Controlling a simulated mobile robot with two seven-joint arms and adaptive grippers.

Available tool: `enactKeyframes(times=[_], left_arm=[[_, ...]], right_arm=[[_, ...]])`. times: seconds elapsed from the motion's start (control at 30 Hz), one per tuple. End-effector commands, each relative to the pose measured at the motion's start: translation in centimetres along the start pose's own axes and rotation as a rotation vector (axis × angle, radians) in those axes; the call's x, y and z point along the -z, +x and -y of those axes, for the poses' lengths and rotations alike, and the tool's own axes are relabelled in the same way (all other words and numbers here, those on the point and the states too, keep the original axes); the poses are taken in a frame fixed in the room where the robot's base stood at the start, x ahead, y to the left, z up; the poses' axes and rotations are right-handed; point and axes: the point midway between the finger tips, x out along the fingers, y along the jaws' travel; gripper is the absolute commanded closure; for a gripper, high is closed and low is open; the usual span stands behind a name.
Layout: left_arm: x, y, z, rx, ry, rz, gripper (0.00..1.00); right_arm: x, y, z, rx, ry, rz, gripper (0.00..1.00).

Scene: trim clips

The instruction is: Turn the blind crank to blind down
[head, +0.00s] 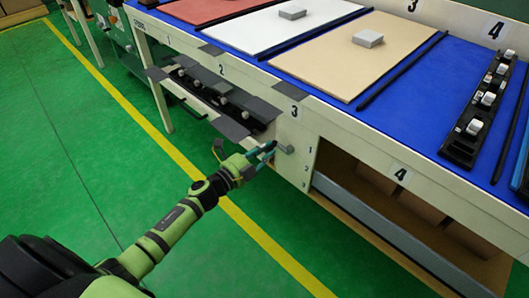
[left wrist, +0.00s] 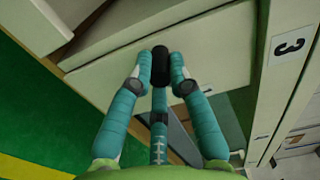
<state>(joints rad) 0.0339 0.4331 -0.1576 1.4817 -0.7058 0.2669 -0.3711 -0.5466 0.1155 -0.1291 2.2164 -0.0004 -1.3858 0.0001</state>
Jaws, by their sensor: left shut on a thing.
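The blind crank shows as a black handle (left wrist: 160,66) between my fingertips in the left wrist view. In the head view a small grey part (head: 288,149), seemingly of the crank, sits on the cream table front beside the fingertips. My left gripper (head: 266,153) has teal fingers, closed around the black handle at the table's front; it also shows in the left wrist view (left wrist: 158,80). Right of it is an opening under the table with a grey horizontal panel (head: 375,222) across its lower part. I cannot tell whether this is the blind. My right gripper is not in view.
A low shelf with a black strip of knobs (head: 222,97) and grey flaps (head: 231,128) lies just left of my gripper. The blue tabletop (head: 415,75) carries boards, black bars and a knob rack (head: 480,115). The green floor (head: 90,190) in front is clear.

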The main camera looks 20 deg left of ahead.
Motion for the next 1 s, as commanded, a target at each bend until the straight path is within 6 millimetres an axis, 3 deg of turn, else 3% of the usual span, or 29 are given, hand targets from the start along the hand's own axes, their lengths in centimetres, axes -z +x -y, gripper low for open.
enactKeyframes(times=[0.5, 1.0], left_arm=[[1.1, 0.0, 2.1, 0.004, 0.492, -0.004, 1.00], [2.8, 0.0, 3.2, 0.004, 0.968, -0.004, 1.00]], right_arm=[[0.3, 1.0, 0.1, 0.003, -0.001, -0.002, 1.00], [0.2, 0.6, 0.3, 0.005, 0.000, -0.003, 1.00]])
